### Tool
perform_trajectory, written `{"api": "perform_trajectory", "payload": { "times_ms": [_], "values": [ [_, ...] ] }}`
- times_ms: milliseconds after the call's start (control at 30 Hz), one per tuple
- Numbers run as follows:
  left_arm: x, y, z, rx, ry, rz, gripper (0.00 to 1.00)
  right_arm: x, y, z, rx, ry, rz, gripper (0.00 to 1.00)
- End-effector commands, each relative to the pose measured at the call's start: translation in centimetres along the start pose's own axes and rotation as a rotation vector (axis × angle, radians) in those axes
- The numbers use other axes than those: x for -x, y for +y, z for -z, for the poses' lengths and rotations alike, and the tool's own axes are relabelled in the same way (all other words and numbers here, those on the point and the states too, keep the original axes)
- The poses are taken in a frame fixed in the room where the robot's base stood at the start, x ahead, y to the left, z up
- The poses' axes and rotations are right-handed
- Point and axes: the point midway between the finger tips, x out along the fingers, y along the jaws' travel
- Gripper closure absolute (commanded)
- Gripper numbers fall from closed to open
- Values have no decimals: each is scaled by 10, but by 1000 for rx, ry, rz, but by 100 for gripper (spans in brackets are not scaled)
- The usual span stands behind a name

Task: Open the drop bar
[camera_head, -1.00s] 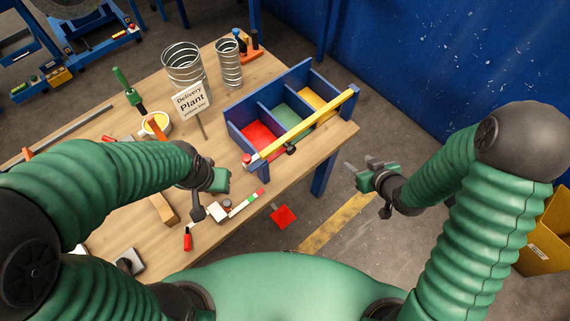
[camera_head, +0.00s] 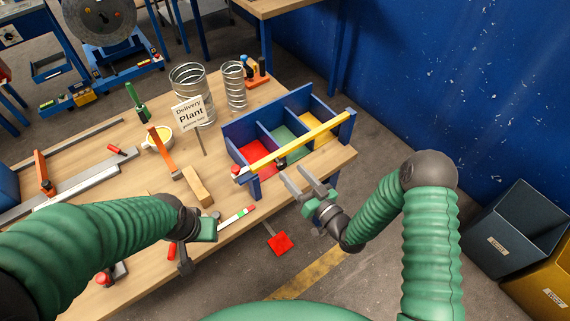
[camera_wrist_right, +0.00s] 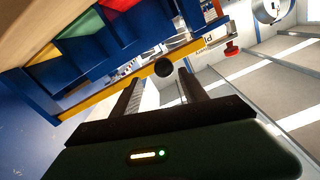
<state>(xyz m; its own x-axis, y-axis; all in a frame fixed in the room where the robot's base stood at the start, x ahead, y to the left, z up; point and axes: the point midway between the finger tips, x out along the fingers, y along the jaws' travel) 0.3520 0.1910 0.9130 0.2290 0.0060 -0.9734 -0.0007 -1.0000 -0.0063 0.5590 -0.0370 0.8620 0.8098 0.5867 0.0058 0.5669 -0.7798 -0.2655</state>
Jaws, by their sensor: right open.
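The drop bar is a yellow bar (camera_head: 310,137) lying across the front of a blue three-compartment box (camera_head: 256,187) on the table. A red knob (camera_head: 236,170) is at its left end and a small black knob (camera_head: 280,163) is near its middle. In the right wrist view the yellow bar (camera_wrist_right: 97,91) crosses ahead of the fingers, with the black knob (camera_wrist_right: 163,68) between their directions. My right gripper (camera_head: 304,183) is open and empty, just in front of the bar and apart from it. My left gripper (camera_head: 205,230) is over the table's front edge; its fingers are unclear.
The compartments have red, green and yellow floors. A "Delivery Plant" sign (camera_head: 189,112), two spiral ducts (camera_head: 191,95) (camera_head: 234,85) and a wooden block (camera_head: 197,187) stand left of the box. A red plate (camera_head: 280,244) is below the table edge. Bins (camera_head: 515,228) stand at right.

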Motion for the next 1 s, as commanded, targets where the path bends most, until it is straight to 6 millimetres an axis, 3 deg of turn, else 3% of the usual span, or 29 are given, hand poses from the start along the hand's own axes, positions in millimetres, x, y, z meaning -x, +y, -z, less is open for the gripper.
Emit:
{"api": "perform_trajectory", "payload": {
  "times_ms": [100,200,567,933,1000],
  "values": [
    [1,0,0,0,0,0,64,-27,-3,0,2,-1,3,48],
    [2,0,0,0,0,0,64,-42,-4,-1,3,-3,2,48],
    [2,0,0,1,0,0,64,-48,-2,-1,1,-2,1,50],
    [2,0,0,0,0,0,64,-48,-1,0,2,-1,-2,98],
    [2,0,0,1,0,0,64,-48,-1,0,2,-1,-1,100]
  ]
}}
